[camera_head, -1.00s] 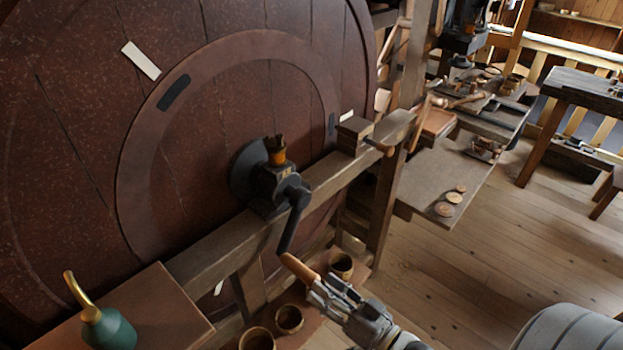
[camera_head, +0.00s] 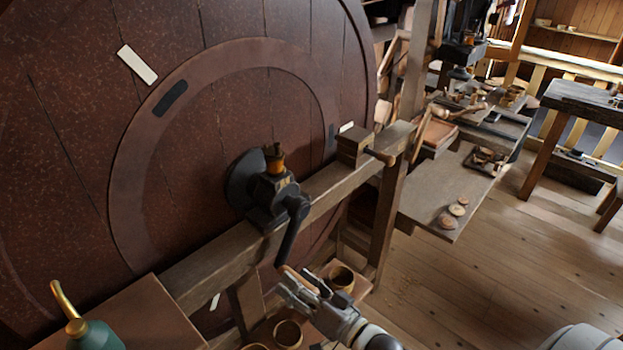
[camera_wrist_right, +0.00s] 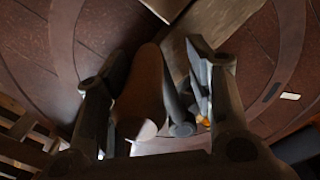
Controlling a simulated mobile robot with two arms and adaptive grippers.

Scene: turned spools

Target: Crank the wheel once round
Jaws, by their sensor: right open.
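The large dark red-brown wheel (camera_head: 90,130) fills the left of the head view, with a white mark and a dark mark on its face. A black crank arm (camera_head: 291,232) hangs down from its hub (camera_head: 250,180). The wooden crank handle (camera_head: 285,271) is at its lower end, mostly hidden by my right gripper (camera_head: 292,285). In the right wrist view the handle (camera_wrist_right: 143,88) lies between the two spread fingers of my right gripper (camera_wrist_right: 160,100), nearer the left finger. The gripper is open around the handle. I cannot tell whether it touches. My left gripper is out of view.
A wooden beam (camera_head: 335,187) runs in front of the wheel, with a post (camera_head: 388,215) at its right. Cups (camera_head: 288,334) stand below the gripper. A green oil can (camera_head: 95,337) stands at lower left.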

